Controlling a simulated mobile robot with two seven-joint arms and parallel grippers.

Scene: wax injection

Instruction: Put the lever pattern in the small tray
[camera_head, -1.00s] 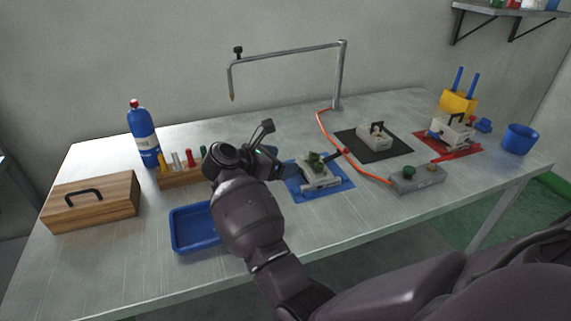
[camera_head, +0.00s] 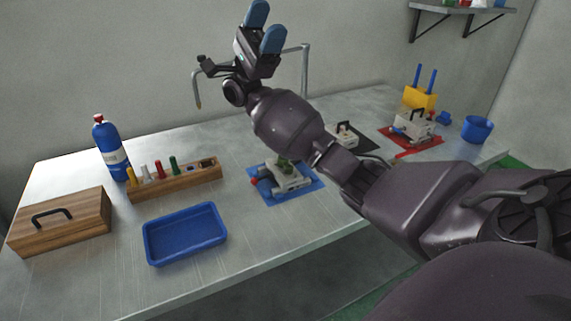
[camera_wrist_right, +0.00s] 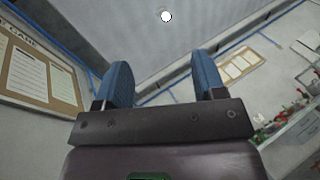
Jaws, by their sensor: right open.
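A small green piece (camera_head: 284,164), which looks like the lever pattern, sits in the pale mould (camera_head: 293,181) on the blue mat (camera_head: 310,192). It is too small to make out its shape. The small tray (camera_head: 160,259) is blue, shallow and empty, near the table's front edge, left of that mould. My right gripper (camera_head: 265,27) is raised high above the table, fingers pointing up, well away from both. In the right wrist view its blue fingers (camera_wrist_right: 165,85) are apart with nothing between them. My left gripper is not in view.
A wooden rack (camera_head: 180,180) of coloured sticks stands behind the tray, beside a blue bottle (camera_head: 113,150) and a wooden box (camera_head: 62,225). A metal arm stand (camera_head: 304,75) rises at the back. A second mould (camera_head: 412,124) lies on a red mat at right, near a blue bucket (camera_head: 477,129).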

